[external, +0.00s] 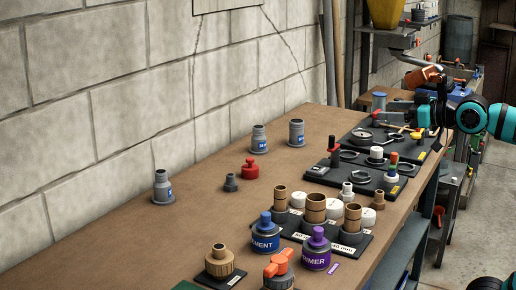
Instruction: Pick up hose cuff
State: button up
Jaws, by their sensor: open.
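Three grey stepped cuffs with blue labels stand upright on the brown bench along the block wall: one at the left (162,187), one farther back (259,139) and one to its right (297,133). I cannot tell which one the task means. My gripper (385,112) is at the far right end of the bench, pointing left above the black tool tray. It is open and well apart from the grey cuffs. Its fingertips are small and partly lost among the things behind.
Black trays (398,188) with rings and fittings fill the right side. Brown pipe pieces (316,208), a blue can (265,238) and a purple can (317,252) stand in front. The bench's left middle is clear.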

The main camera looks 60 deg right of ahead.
jog(key=w+d+r+n+g, duration=0.1)
jog(key=w+r+g, duration=0.1)
jog(key=w, duration=0.4)
jog(key=w+d+r+n+g, duration=0.1)
jog(key=w+d+r+g, duration=0.1)
jog(key=w, duration=0.5)
jog(key=n+g+y, duration=0.1)
jog(key=n+g, duration=0.4)
jog(key=g, duration=0.6)
send_over(258, 138)
jog(key=d, duration=0.2)
notch_tip(258, 138, down, 22)
jog(key=shift+s+r, duration=0.15)
jog(key=shift+r, duration=0.1)
jog(key=shift+w+a+f, duration=0.1)
jog(key=shift+w+f, duration=0.15)
jog(key=shift+f, duration=0.75)
jog(key=shift+w+f, duration=0.25)
jog(key=shift+f, duration=0.75)
jog(key=shift+w+a+f, duration=0.1)
jog(key=shift+w+f, duration=0.15)
jog(key=shift+f, duration=0.75)
jog(key=c, duration=1.1)
